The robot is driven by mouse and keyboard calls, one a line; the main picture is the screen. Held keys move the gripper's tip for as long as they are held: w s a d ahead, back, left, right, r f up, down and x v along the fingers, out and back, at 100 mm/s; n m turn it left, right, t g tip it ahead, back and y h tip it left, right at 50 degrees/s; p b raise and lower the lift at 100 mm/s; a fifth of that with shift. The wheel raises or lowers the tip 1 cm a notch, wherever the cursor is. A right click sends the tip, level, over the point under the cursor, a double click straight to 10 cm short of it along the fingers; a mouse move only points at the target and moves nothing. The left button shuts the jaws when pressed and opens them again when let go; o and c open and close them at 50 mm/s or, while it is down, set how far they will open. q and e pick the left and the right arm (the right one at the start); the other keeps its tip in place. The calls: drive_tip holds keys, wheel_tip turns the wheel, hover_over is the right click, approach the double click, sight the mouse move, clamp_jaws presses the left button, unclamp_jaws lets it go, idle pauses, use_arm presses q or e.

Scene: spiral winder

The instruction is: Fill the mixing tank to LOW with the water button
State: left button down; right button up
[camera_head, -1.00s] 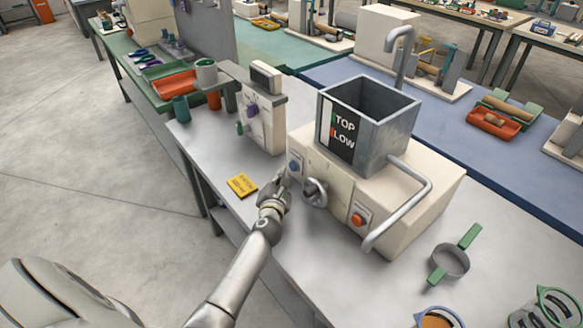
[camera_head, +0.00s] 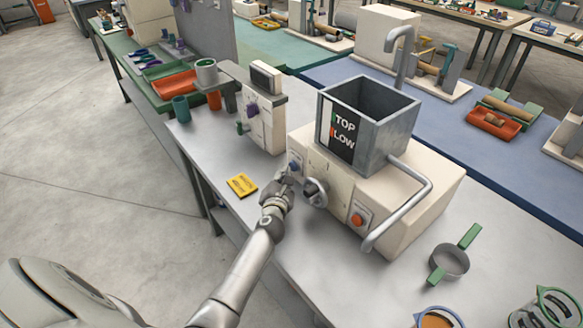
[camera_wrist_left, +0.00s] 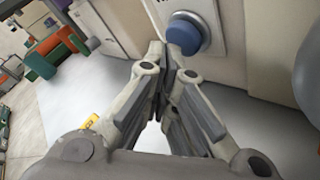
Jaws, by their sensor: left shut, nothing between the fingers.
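The mixing tank (camera_head: 388,140) is a grey open-topped metal box on a cream machine body (camera_head: 330,170), with a TOP and LOW label plate (camera_head: 342,137) on its front. The inside that shows looks dark, and I cannot tell a water level. A blue button (camera_head: 294,167) sits at the left of the machine's front; it fills the upper middle of the left wrist view (camera_wrist_left: 186,33). My left gripper (camera_head: 286,183) is shut and empty, its fingertips just in front of and slightly below the blue button. I cannot tell whether they touch it. My right gripper is out of view.
An orange button (camera_head: 357,220) and a grey round knob (camera_head: 315,193) are on the same front. A bent grey pipe (camera_head: 405,205) runs along the right side. A yellow card (camera_head: 242,185) and a green-handled sieve (camera_head: 450,261) lie on the grey table.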

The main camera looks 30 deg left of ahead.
use_arm(q)
drive_tip(key=shift+w+d, duration=0.2)
drive_tip(key=shift+w, duration=0.2)
idle(1.4)
idle(0.7)
drive_tip(key=shift+s, duration=0.1)
idle(0.9)
drive_tip(key=shift+s+a+p, duration=0.25)
drive_tip(key=shift+s+p, duration=0.05)
drive_tip(key=shift+s, duration=0.2)
drive_tip(key=shift+s+a, duration=0.1)
drive_tip(key=shift+s, duration=0.1)
drive_tip(key=shift+s+a+p, duration=0.25)
drive_tip(key=shift+s+a, duration=0.1)
drive_tip(key=shift+s, duration=0.45)
drive_tip(key=shift+s+a+p, duration=0.25)
drive_tip(key=shift+s+a, duration=0.05)
drive_tip(key=shift+s, duration=0.45)
drive_tip(key=shift+s+a+p, duration=0.25)
drive_tip(key=shift+s+a, duration=0.1)
drive_tip(key=shift+s, duration=0.45)
idle(0.5)
